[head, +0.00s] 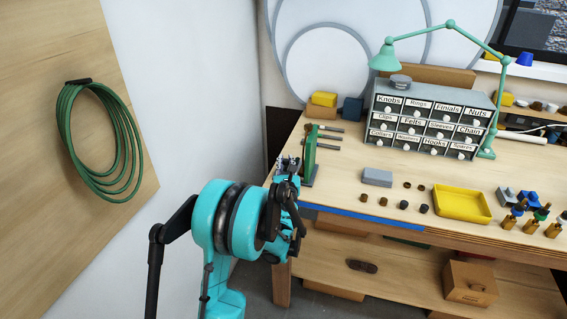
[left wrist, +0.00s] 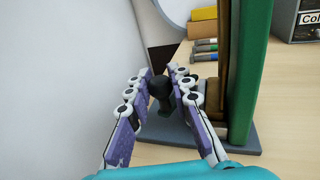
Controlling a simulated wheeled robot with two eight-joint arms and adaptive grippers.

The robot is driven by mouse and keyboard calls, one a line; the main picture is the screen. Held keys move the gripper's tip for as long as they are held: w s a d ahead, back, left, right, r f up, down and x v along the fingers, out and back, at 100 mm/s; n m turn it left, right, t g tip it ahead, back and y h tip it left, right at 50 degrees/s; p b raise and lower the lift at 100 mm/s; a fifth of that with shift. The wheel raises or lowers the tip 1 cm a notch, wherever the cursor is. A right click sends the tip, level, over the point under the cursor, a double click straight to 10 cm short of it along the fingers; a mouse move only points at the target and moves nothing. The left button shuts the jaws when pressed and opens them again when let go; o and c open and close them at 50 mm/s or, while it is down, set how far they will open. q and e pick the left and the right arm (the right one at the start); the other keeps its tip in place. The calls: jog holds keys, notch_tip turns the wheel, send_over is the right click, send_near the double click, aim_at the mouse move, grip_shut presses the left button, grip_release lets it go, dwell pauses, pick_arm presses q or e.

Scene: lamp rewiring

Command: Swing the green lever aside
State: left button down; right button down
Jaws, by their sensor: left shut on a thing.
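A green upright piece (head: 309,154), which looks like the green lever, stands on a grey base near the left end of the workbench. In the left wrist view the green piece (left wrist: 252,70) rises at the right beside a brown upright part, on the grey base (left wrist: 240,150). My left gripper (head: 287,165) is just left of it. In the left wrist view my left gripper (left wrist: 160,95) has its two fingers around a dark knob (left wrist: 158,87), shut on it. How the knob joins the green piece is hidden. My right gripper is not in view.
Several grey-tipped tools (head: 328,138) lie behind the green piece. A grey block (head: 377,177), small dark parts and a yellow tray (head: 462,203) are to the right. A labelled drawer cabinet (head: 430,120) and green lamp (head: 385,60) stand behind. A white wall is close on the left.

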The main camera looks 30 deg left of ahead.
pick_arm(q)
jog(key=shift+d+n+g+y, duration=0.25)
jog(key=shift+n+g+y, duration=0.3)
jog(key=shift+y, duration=0.15)
jog(key=shift+d+n+g+y, duration=0.2)
jog(key=shift+n+g+y, duration=0.3)
jog(key=shift+y, duration=0.2)
jog(key=shift+n+y, duration=0.25)
jog(key=shift+y, duration=0.05)
jog(key=c, duration=1.3)
grip_release()
